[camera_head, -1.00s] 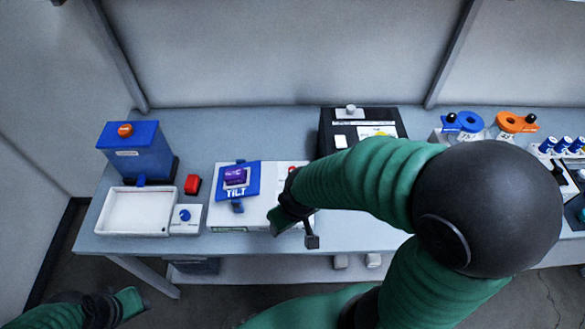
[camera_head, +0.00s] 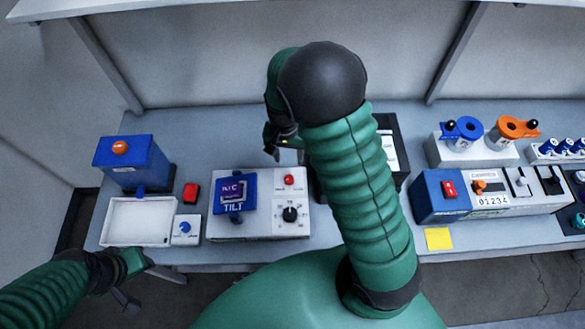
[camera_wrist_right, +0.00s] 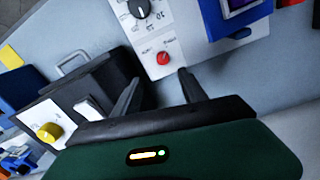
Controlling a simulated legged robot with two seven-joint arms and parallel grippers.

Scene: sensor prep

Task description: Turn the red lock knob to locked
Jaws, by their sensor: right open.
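The red lock knob (camera_head: 289,180) is a small round red knob on the white top of the tilt device (camera_head: 262,230), above a black dial (camera_head: 290,214). It also shows in the right wrist view (camera_wrist_right: 162,58), with small print beside it too small to read. My right gripper (camera_head: 276,150) is behind the device's far edge, apart from the knob. In the right wrist view its two open fingers (camera_wrist_right: 160,84) point toward the knob, with nothing between them. My left gripper (camera_head: 136,262) is low at the left near the white tray; its jaws are unclear.
A blue display marked TILT (camera_head: 235,193) stands left of the knob. A black box with a yellow knob (camera_wrist_right: 50,131) is close to my right gripper. A white tray (camera_head: 112,243), a red button (camera_head: 190,192) and a blue-knob box (camera_head: 186,240) lie left.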

